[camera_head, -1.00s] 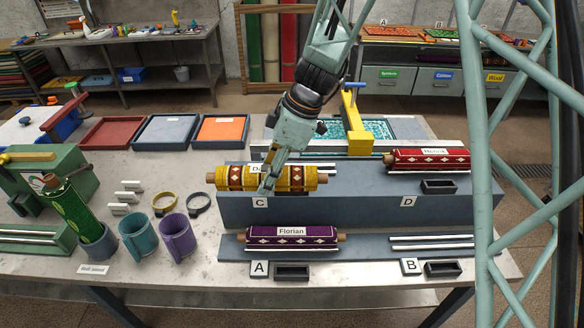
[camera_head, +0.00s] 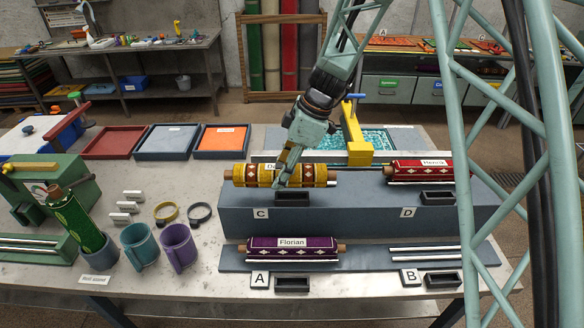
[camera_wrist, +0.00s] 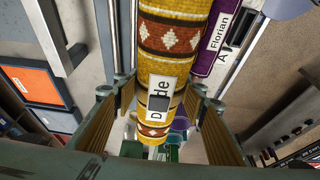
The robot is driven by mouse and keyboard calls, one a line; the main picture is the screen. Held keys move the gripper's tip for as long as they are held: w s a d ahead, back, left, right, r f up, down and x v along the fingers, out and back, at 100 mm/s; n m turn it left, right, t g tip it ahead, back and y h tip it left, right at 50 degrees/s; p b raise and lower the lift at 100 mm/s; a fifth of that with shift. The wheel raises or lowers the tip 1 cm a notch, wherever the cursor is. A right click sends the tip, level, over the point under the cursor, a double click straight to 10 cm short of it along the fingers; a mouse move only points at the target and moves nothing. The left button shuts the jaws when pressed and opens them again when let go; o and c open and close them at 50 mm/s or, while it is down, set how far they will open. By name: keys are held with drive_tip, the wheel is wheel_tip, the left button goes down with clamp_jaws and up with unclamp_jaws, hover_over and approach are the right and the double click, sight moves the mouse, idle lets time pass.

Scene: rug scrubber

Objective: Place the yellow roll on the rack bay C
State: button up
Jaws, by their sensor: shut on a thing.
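The yellow roll (camera_head: 318,176) has brown bands with white diamonds and a white name label, partly covered. It lies level, left to right, over rack bay C on the left of the raised step, behind the C label (camera_head: 261,213). I cannot tell whether it touches the bay's rails. My gripper (camera_head: 283,170) is shut on the roll near its middle, from above. In the wrist view, the yellow roll (camera_wrist: 172,38) runs between the two fingers, with the label between them.
A red roll (camera_head: 420,171) lies in bay D, to the right. A purple roll (camera_head: 292,248) lies in bay A, below in front. Bay B's rails (camera_head: 425,254) are empty. A yellow-posted clamp (camera_head: 357,140) stands behind the rack. Cups (camera_head: 139,245) stand front left.

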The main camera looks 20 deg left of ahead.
drive_tip(key=w, duration=0.2)
drive_tip(key=w+p, duration=0.1)
drive_tip(key=w, duration=0.2)
drive_tip(key=w+d, duration=0.1)
drive_tip(key=w, duration=0.2)
drive_tip(key=shift+w+f, duration=0.15)
drive_tip(key=shift+f, duration=0.25)
drive_tip(key=shift+f+p, duration=0.45)
drive_tip(key=shift+f, duration=1.25)
drive_tip(key=shift+f, duration=0.2)
drive_tip(key=o, duration=1.1)
drive_tip(key=shift+o, duration=0.2)
drive_tip(key=shift+r, duration=0.2)
drive_tip(key=v, duration=1.2)
drive_tip(key=shift+b, duration=0.45)
drive_tip(key=shift+d, duration=0.1)
